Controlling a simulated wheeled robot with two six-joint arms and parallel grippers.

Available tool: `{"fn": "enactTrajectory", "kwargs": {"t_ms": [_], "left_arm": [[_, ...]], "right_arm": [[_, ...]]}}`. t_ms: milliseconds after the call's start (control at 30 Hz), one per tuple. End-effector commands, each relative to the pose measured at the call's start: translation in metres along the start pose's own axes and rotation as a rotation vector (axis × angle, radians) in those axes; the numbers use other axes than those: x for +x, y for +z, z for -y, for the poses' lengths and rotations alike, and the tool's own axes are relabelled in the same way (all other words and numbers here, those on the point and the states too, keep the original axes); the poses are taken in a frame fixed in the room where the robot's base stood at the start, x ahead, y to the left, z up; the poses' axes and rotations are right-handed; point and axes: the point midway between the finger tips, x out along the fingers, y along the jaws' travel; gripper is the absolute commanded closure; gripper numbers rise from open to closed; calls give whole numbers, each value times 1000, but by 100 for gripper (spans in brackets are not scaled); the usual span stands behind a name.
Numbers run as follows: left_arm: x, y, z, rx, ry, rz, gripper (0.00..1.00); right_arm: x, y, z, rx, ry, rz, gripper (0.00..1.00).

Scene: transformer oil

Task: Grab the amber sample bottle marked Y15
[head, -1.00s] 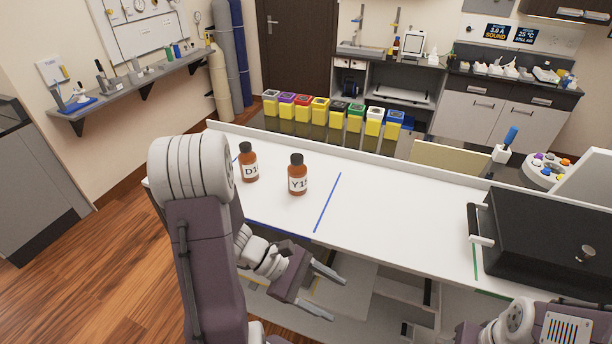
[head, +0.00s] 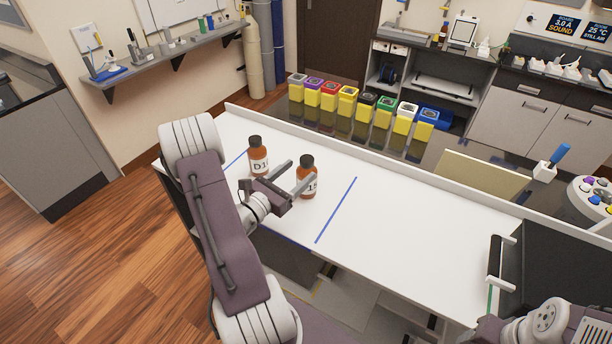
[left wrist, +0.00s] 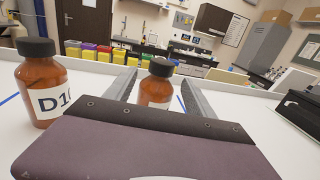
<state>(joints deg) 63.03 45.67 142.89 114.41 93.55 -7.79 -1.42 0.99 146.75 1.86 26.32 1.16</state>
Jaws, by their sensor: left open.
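The amber bottle marked Y15 (head: 307,163) stands upright on the white bench, its label partly covered by a finger. In the left wrist view the bottle (left wrist: 157,88) shows between the two fingers, its lower part hidden by my gripper body. My left gripper (head: 300,172) is open and low over the bench, with its fingers reaching to either side of the Y15 bottle. I cannot tell whether they touch it. A similar amber bottle with a label starting D1 (head: 258,158) stands upright just left; it is large at left in the wrist view (left wrist: 42,85).
Blue lines mark the white bench (head: 400,240); its middle is clear. A row of yellow boxes with coloured tops (head: 347,100) stands behind the raised back edge. A black case with a handle (head: 560,255) sits at the right.

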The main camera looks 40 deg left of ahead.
Motion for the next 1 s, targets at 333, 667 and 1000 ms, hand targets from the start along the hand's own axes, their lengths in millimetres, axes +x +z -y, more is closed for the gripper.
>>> {"fn": "enactTrajectory", "kwargs": {"t_ms": [333, 667, 1000], "left_arm": [[35, 7, 2, -1, -8, 0, 37], [63, 1, 1, 0, -2, 0, 37], [63, 1, 1, 0, -2, 0, 100]], "right_arm": [[-24, -3, 0, 0, 0, 0, 41], [-30, -3, 1, 0, 0, 0, 41], [-30, -3, 1, 0, 0, 0, 41]]}}
